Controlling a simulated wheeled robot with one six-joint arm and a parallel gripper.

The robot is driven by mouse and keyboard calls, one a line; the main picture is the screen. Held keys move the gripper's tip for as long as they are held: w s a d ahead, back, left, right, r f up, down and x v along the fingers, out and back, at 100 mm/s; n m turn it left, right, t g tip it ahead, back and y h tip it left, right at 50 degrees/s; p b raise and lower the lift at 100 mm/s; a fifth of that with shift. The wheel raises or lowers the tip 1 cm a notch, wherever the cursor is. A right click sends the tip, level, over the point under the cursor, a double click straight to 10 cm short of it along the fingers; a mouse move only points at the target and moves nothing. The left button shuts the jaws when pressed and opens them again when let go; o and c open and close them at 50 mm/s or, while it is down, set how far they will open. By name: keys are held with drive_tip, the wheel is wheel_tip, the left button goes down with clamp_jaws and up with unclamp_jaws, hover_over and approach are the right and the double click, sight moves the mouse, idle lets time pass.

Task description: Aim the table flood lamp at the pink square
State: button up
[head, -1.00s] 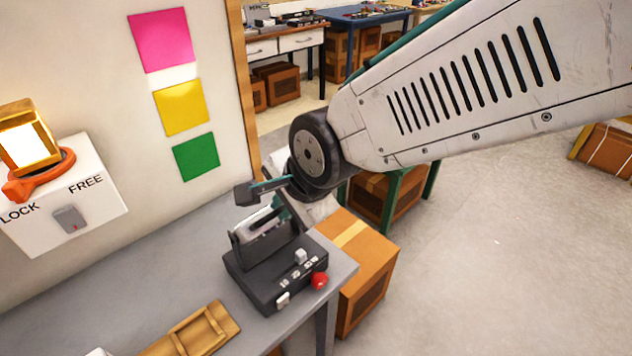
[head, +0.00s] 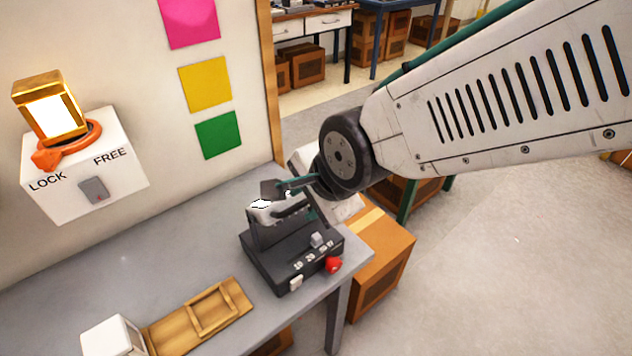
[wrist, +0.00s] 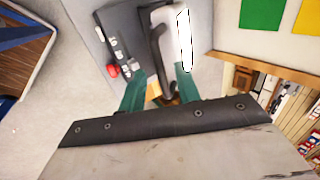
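The table flood lamp (head: 292,258) is a black box with buttons and a red knob on the grey table. Its tilting head has a glaring white face (head: 260,204) and a dark handle. In the wrist view the handle (wrist: 156,45) reaches between the teal fingers of my gripper (wrist: 160,90), which stand apart; contact is unclear. In the head view my gripper (head: 283,187) is at the top of the lamp, partly hidden by my arm. The pink square (head: 190,20) is on the wall, cut by the top edge, with no bright light patch on it.
Yellow (head: 205,83) and green (head: 218,135) squares hang below the pink one. A gold lamp (head: 50,108) sits on a white box marked LOCK and FREE, with a grey lever (head: 94,190). A wooden piece (head: 200,318) lies on the table; a carton (head: 380,270) stands beside it.

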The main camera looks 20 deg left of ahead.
drive_tip(key=shift+r, duration=0.15)
drive_tip(key=v, duration=0.7)
drive_tip(key=shift+d+r, duration=0.25)
